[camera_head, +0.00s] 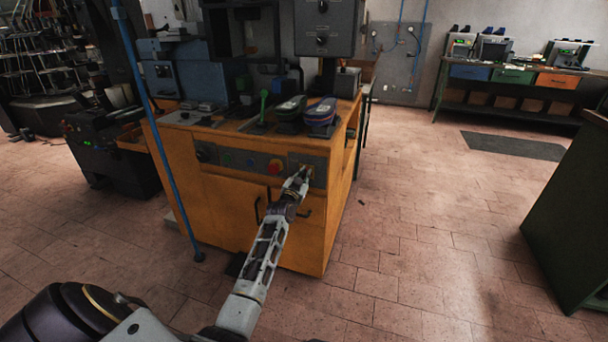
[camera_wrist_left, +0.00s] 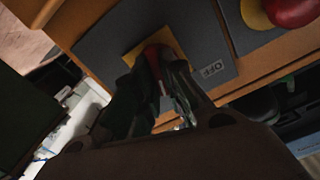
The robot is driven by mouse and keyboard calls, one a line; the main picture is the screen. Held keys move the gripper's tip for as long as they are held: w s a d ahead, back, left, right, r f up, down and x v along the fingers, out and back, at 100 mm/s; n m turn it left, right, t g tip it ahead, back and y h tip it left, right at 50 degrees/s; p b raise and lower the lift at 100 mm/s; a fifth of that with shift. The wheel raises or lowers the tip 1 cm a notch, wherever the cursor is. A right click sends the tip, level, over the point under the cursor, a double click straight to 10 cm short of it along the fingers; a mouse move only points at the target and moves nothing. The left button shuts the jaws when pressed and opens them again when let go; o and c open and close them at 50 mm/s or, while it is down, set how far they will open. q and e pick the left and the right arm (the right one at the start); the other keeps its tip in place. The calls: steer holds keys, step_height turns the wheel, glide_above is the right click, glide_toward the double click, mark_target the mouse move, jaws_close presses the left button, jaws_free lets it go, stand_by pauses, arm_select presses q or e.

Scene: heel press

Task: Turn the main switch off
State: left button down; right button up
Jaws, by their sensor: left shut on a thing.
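The main switch shows in the left wrist view as a red knob (camera_wrist_left: 156,55) on a yellow plate (camera_wrist_left: 183,40), set in a grey panel marked OFF. My left gripper (camera_wrist_left: 163,70) is shut on the red knob and its fingers hide much of it. In the head view my left gripper (camera_head: 301,177) reaches the right end of the control panel (camera_head: 233,160) on the orange machine (camera_head: 225,205), and the switch is mostly hidden behind it. My right gripper is not seen in either view.
A red button (camera_head: 275,167) sits left of the switch; it also shows in the left wrist view (camera_wrist_left: 292,10). Shoes (camera_head: 319,113) and a green-knobbed lever (camera_head: 263,105) are on the machine top. A blue pole (camera_head: 165,150) stands at left. Open floor lies right.

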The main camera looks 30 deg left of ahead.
arm_select(q)
steer(key=shift+r+n+p, duration=0.1)
steer(key=shift+n+p, duration=1.15)
steer(key=shift+n, duration=0.05)
steer(key=n+p, duration=0.2)
steer(key=n, duration=0.1)
steer(key=shift+a, duration=0.1)
steer(key=shift+s+a+n+p, duration=0.15)
steer(key=shift+n+p, duration=0.95)
steer(key=shift+n, duration=2.4)
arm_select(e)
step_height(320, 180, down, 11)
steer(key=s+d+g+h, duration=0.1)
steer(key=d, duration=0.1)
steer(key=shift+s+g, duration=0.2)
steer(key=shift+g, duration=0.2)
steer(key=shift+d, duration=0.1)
arm_select(q)
steer(key=c, duration=1.5)
jaws_free()
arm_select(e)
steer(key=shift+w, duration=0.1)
